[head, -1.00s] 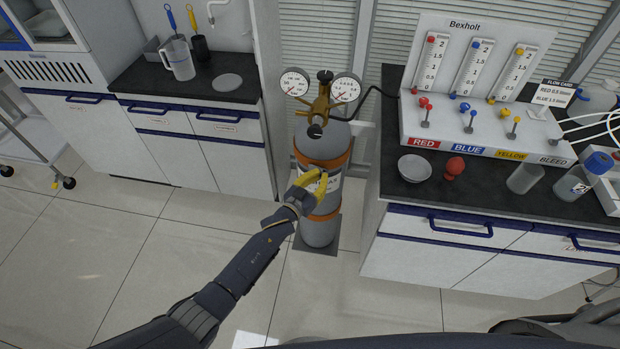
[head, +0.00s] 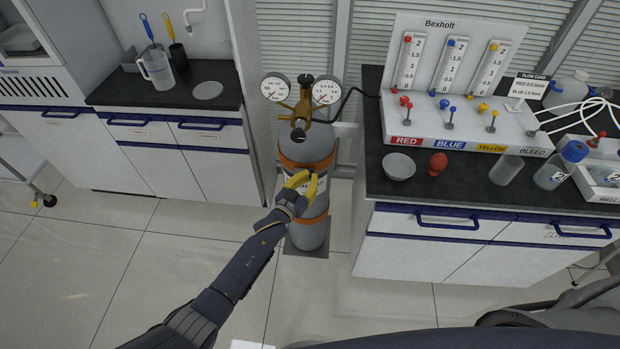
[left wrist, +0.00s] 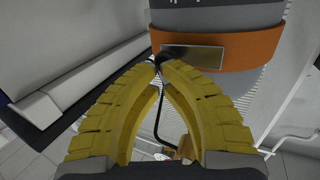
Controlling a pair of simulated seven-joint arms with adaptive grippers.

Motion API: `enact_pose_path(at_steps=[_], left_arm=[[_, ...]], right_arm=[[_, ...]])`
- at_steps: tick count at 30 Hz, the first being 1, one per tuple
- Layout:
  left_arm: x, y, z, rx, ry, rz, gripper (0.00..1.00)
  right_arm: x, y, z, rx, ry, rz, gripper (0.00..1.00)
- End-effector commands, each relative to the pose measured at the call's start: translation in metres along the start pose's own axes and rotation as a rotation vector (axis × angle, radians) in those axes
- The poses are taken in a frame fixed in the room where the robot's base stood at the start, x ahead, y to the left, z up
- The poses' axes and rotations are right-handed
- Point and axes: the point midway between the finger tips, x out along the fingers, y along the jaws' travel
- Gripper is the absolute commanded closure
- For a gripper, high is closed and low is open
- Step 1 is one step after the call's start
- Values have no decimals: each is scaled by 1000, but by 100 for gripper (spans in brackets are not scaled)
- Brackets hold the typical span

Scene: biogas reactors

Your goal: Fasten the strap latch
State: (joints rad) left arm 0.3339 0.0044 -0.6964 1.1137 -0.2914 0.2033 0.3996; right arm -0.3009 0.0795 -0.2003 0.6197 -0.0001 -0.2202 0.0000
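The grey gas cylinder (head: 306,146) stands upright with an upper orange strap (head: 321,163) and a lower orange strap (head: 312,219). In the left wrist view an orange strap (left wrist: 240,51) carries a flat metal plate (left wrist: 193,58), which looks like the latch. My left gripper (head: 312,174) is in front of the cylinder, just below the upper strap. In the left wrist view its yellow fingers (left wrist: 159,65) meet at the tips, beside the plate's left end. A small dark piece shows at the tips; I cannot tell whether it is gripped. My right gripper is not visible.
Two gauges (head: 326,90) and a brass regulator top the cylinder. A black hose (head: 348,102) runs right to the flow panel (head: 452,125). The right bench (head: 385,187) stands close beside the cylinder; a left bench (head: 90,95) holds a jug (head: 156,70). Floor in front is clear.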

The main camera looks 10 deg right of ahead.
Motion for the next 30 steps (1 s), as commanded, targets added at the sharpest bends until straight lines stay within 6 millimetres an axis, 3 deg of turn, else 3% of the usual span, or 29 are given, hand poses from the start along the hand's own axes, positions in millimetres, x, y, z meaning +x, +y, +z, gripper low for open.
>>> enact_pose_path(at_steps=[8,24,30], left_arm=[[-9,7,0,1,0,5,100],[-94,46,0,-1,0,15,100],[-116,54,0,-1,0,16,100]], right_arm=[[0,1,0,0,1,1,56],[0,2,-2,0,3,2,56],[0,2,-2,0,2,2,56]])
